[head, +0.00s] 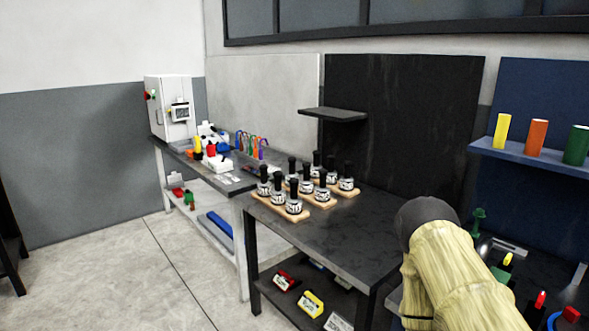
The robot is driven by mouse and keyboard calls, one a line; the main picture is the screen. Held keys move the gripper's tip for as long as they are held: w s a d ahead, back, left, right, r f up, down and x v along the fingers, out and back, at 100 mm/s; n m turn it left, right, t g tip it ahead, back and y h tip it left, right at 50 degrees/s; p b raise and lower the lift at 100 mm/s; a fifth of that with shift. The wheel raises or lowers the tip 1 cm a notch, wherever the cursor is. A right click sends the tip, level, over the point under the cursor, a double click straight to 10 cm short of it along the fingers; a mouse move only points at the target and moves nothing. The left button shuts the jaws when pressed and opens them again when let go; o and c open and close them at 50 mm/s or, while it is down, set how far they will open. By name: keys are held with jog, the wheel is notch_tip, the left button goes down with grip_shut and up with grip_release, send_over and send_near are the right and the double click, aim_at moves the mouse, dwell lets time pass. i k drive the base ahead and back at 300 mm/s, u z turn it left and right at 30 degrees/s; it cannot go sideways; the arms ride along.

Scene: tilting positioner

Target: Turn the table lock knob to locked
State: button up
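I cannot make out the table lock knob or the tilting positioner for certain in the head view. At the lower right, partly behind my arm, a dark bench carries small coloured parts: a green upright part (478,222), a yellow piece (507,259), a red-tipped piece (539,300) and a red round part (571,314) cut by the frame edge. I cannot tell whether any of these is the knob. My arm, in a pale yellow cover with a dark joint, fills the lower right. My gripper is outside the picture.
A blue shelf (520,156) carries yellow, orange and green cylinders. Open floor (120,275) lies at the left.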

aim_at(507, 260)
jog(key=z, duration=1.05)
